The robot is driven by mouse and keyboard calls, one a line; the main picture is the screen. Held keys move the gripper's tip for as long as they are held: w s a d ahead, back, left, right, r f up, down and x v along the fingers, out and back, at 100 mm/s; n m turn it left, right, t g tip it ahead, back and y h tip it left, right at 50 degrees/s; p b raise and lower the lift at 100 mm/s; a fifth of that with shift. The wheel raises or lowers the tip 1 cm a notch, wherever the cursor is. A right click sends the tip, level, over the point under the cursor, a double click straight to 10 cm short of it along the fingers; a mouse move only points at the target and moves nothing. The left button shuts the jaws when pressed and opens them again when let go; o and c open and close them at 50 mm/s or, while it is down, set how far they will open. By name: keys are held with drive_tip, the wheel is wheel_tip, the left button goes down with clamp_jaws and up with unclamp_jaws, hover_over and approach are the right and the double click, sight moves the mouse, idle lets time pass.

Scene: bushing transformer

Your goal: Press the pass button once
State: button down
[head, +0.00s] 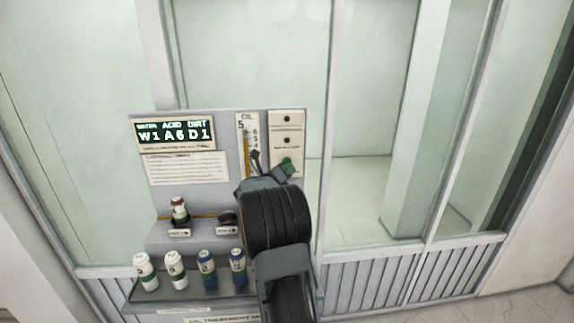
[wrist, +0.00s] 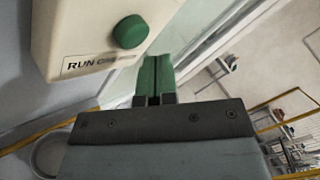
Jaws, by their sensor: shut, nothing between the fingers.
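A beige button box (head: 287,128) is at the right end of the grey panel, with two small dark round marks one above the other. I cannot read which control is the pass button. The wrist view shows a round green button (wrist: 130,32) on the box, with a label starting "RUN" below it; the rest is unclear. My gripper (wrist: 154,78) is shut and empty, its green-tipped fingers just below and right of that button in the picture, apparently apart from it. In the head view my gripper (head: 277,168) covers the box's lower part.
A dark display (head: 173,134) reads W1 A6 D1. An oil gauge (head: 246,140) stands left of the box. Several white and blue bottles (head: 206,268) stand on the lower shelf, and a brown-capped bottle (head: 180,211) above. Glass partition (head: 370,120) lies behind.

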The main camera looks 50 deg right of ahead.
drive_tip(key=shift+s+a+b, duration=0.3)
drive_tip(key=shift+s+a, duration=1.25)
drive_tip(key=shift+s, duration=0.25)
drive_tip(key=s+a+f+m+g+y, duration=0.3)
drive_tip(key=s+a+f+m+y, duration=0.7)
drive_tip(key=m, duration=0.9)
drive_tip(key=s+a+m+t+y, duration=0.1)
drive_tip(key=a+m+t+y, duration=0.1)
drive_tip(key=a, duration=0.7)
drive_tip(key=s+a+r+m+t+y, duration=0.1)
drive_tip(key=a+m+y, duration=0.3)
drive_tip(key=a, duration=0.5)
drive_tip(key=s+a+r+m+t+y, duration=0.1)
drive_tip(key=s+a+m+t+y, duration=0.1)
drive_tip(key=a, duration=0.7)
drive_tip(key=shift+s+a+r+m+t+y, duration=0.2)
drive_tip(key=shift+s+m+t+y, duration=0.15)
drive_tip(key=shift+m+t, duration=0.35)
